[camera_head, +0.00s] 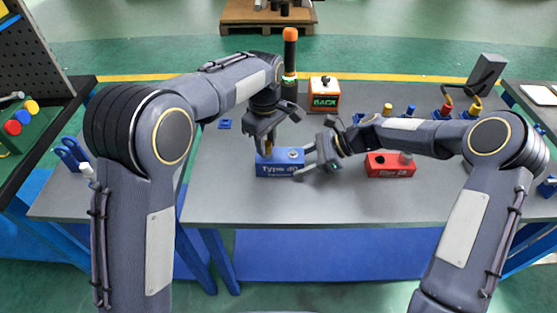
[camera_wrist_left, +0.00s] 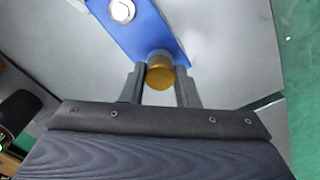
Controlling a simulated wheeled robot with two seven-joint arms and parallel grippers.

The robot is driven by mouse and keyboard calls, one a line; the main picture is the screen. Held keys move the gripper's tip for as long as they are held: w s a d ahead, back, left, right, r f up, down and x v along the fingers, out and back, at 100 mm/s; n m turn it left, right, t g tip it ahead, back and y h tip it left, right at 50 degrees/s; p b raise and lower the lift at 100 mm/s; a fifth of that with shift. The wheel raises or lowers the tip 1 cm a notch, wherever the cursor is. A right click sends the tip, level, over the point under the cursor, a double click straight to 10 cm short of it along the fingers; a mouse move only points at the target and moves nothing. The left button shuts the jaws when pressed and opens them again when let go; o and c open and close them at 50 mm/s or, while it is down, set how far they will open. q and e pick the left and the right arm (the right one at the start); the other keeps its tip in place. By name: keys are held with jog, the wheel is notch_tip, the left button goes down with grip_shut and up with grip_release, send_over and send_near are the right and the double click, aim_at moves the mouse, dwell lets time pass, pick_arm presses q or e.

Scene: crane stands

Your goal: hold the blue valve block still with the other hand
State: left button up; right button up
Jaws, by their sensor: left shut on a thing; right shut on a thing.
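The blue valve block (camera_head: 279,169), marked "Type 40", lies on the grey table near its front edge. A round pale metal fitting (camera_head: 293,155) sits on its top; it also shows in the left wrist view (camera_wrist_left: 122,10). My left gripper (camera_head: 267,149) points down over the block's left end. In the left wrist view its fingers (camera_wrist_left: 160,78) are shut on a brass cylinder (camera_wrist_left: 160,70) at the block's end. My right gripper (camera_head: 308,160) comes from the right and is shut on the block's right end. Its fingertips are partly hidden.
An orange box marked "BACK" (camera_head: 324,95) and a dark post with an orange top (camera_head: 290,60) stand behind. Small coloured fittings (camera_head: 410,112) stand at the back right.

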pick_arm(q)
jog(key=n, duration=0.4)
jog(key=shift+r, duration=0.15)
jog(key=shift+n, duration=0.3)
jog(key=n, duration=0.2)
jog(key=shift+n, duration=1.5)
jog(key=shift+n, duration=0.8)
jog(key=n, duration=0.3)
jog(key=shift+n, duration=0.3)
jog(key=o, duration=1.1)
jog(key=shift+c, duration=0.6)
